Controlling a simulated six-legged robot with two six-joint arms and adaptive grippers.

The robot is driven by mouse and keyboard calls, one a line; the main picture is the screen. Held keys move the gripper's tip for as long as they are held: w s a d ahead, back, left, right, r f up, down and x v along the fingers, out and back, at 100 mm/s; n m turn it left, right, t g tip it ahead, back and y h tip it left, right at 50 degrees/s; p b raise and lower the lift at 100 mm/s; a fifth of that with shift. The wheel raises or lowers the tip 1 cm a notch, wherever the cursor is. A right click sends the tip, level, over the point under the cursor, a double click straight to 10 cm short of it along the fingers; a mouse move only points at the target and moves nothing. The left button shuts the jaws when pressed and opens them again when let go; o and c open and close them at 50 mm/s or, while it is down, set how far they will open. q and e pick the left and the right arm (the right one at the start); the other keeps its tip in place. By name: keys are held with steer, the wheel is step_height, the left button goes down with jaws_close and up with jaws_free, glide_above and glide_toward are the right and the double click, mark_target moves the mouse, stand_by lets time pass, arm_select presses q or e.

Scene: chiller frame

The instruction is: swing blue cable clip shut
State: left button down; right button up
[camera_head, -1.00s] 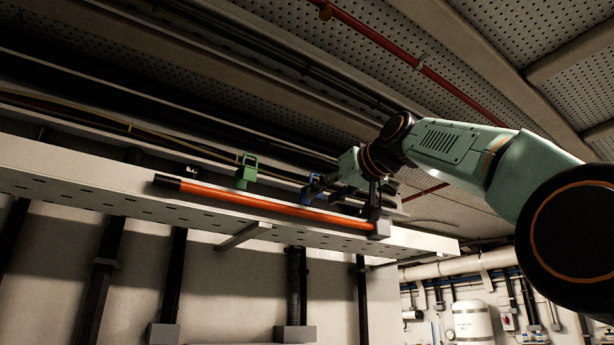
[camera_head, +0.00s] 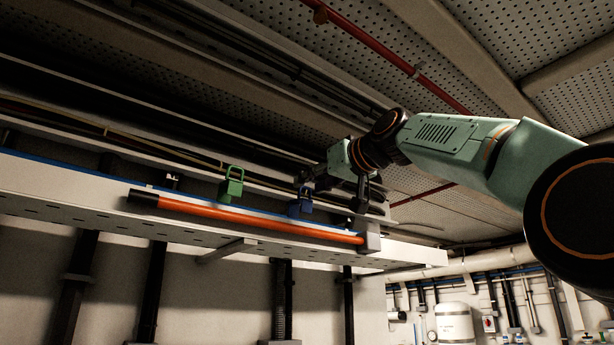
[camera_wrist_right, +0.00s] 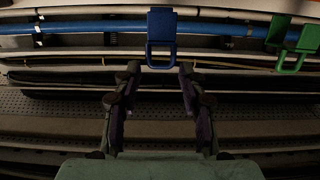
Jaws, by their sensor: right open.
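The blue cable clip (camera_head: 300,207) sits on the cable tray to the right of a green clip (camera_head: 231,187), its loop upward. In the right wrist view the blue clip (camera_wrist_right: 162,28) lies across a blue cable (camera_wrist_right: 110,27), with its loop between my fingertips in the picture. Whether the clip is latched, I cannot tell. My right gripper (camera_wrist_right: 160,70) is open and empty; contact with the loop is not clear. In the head view my right gripper (camera_head: 325,178) is above and right of the blue clip, partly dark. My left gripper is not in view.
An orange bar (camera_head: 250,217) runs along the front of the pale tray (camera_head: 60,195). The green clip (camera_wrist_right: 290,45) shows at the right of the wrist view. Dark overhead rails and a red pipe (camera_head: 370,40) run above. Pipes and a white tank stand at the lower right.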

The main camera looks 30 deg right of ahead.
mark_target(306, 188)
steer(key=w, duration=0.2)
steer(key=w+p, duration=0.1)
steer(key=shift+a+f, duration=0.1)
steer(key=shift+a, duration=0.15)
steer(key=shift+w, duration=0.25)
steer(key=shift+s+d+p, duration=0.3)
steer(key=shift+s+p, duration=0.1)
steer(key=shift+p, duration=0.05)
steer(key=shift+s, duration=0.35)
steer(key=shift+w+a, duration=0.25)
steer(key=shift+w, duration=0.3)
steer(key=shift+c, duration=0.3)
steer(key=shift+w+f, duration=0.2)
steer(key=shift+w, duration=0.15)
steer(key=c, duration=0.3)
steer(key=shift+s+d+r, duration=0.1)
steer(key=shift+s+r, duration=0.1)
steer(key=shift+s, duration=0.1)
steer(key=c, duration=0.4)
jaws_close()
